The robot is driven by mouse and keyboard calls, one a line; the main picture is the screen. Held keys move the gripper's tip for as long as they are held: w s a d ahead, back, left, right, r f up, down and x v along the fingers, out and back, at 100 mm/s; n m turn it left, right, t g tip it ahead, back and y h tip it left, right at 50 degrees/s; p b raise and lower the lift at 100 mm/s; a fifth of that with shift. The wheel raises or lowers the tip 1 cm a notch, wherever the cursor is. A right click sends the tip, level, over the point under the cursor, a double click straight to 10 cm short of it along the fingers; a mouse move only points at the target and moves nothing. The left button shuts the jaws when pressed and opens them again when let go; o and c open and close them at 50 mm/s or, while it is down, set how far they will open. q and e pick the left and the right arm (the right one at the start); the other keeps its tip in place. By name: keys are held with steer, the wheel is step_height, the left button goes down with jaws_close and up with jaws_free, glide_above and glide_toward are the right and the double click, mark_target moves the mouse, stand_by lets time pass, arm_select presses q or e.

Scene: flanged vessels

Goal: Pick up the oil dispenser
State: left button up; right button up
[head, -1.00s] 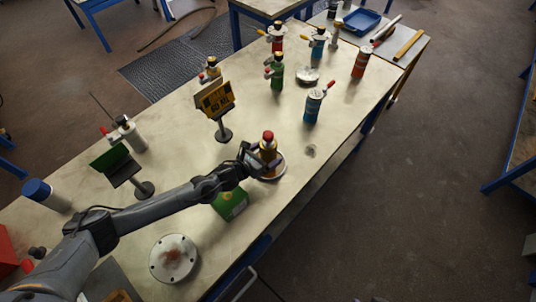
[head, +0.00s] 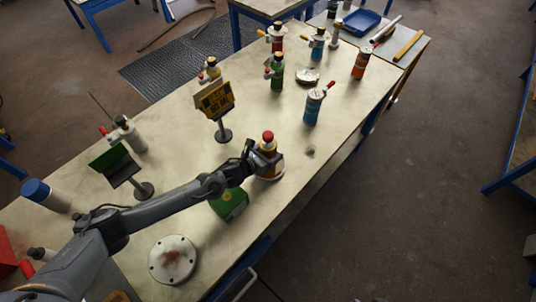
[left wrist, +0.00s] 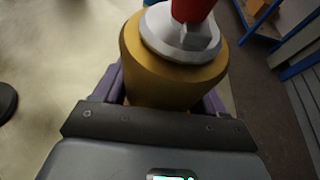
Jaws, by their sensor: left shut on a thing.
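The oil dispenser, a yellow-gold bottle with a red cap, stands upright near the right edge of the long table in the head view (head: 268,146). It also fills the upper middle of the left wrist view (left wrist: 165,78), where a silver collar and red top show. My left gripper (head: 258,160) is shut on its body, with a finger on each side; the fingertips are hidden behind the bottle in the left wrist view. A pale round flange shows around its base. I cannot tell whether the base touches it. My right gripper is not in view.
A green box (head: 229,204) lies beside my left forearm. A round flange (head: 173,260) lies near the front. A yellow sign on a stand (head: 215,101), a blue can (head: 314,106) and a green bottle (head: 277,72) stand farther back.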

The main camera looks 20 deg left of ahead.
mark_target(269, 145)
arm_select(q)
steer(key=shift+r, duration=0.1)
steer(key=shift+r, duration=0.45)
step_height(269, 145, up, 4)
steer(key=shift+f, duration=0.2)
steer(key=s+d+r, duration=0.5)
steer(key=d+r, duration=0.1)
steer(key=d, duration=0.4)
steer(key=shift+s+d+r, duration=0.15)
steer(key=shift+s+r, duration=0.05)
steer(key=shift+r, duration=0.05)
